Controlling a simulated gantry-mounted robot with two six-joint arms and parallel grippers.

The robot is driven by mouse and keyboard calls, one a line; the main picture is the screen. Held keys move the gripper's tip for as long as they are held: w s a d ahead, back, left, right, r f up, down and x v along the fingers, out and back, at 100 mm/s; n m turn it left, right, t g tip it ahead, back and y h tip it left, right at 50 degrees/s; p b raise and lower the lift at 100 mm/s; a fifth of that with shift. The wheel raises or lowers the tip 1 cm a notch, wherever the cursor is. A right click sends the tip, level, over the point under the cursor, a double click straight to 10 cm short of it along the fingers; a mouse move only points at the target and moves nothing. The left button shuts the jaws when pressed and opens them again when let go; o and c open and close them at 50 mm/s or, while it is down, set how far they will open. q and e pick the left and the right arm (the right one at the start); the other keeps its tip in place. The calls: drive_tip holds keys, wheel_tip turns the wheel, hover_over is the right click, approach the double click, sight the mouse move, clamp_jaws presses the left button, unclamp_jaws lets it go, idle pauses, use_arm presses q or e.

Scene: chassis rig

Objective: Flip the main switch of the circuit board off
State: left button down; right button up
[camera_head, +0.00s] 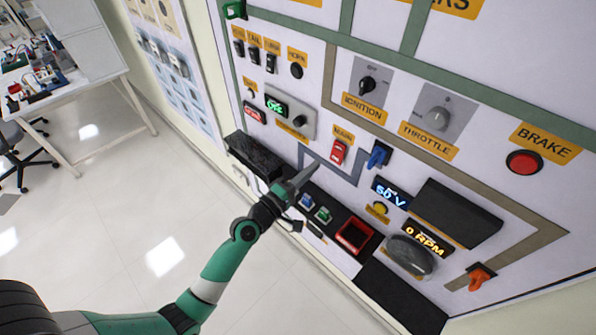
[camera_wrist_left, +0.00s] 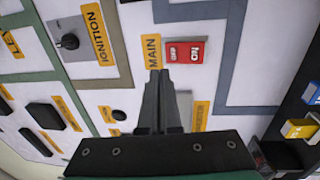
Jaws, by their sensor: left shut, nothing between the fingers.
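The main switch (camera_head: 338,151) is a red rocker under the yellow MAIN label on the white circuit panel (camera_head: 315,130). In the left wrist view the main switch (camera_wrist_left: 186,52) shows the words OFF and ON in white. The MAIN label (camera_wrist_left: 153,51) is beside it. My left gripper (camera_head: 308,172) is shut and empty, pointing at the panel below and left of the switch in the head view. In the left wrist view its closed fingertips (camera_wrist_left: 160,73) lie close to the OFF end. I cannot tell whether they touch. My right gripper is not in view.
A blue lever (camera_head: 377,155) sits just right of the main switch. A black box (camera_head: 255,156) juts out left of my gripper.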

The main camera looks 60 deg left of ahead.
use_arm(q)
drive_tip(key=s, duration=0.3)
drive_tip(key=s+d, duration=0.1)
drive_tip(key=shift+s+r, duration=0.2)
drive_tip(key=shift+r, duration=0.2)
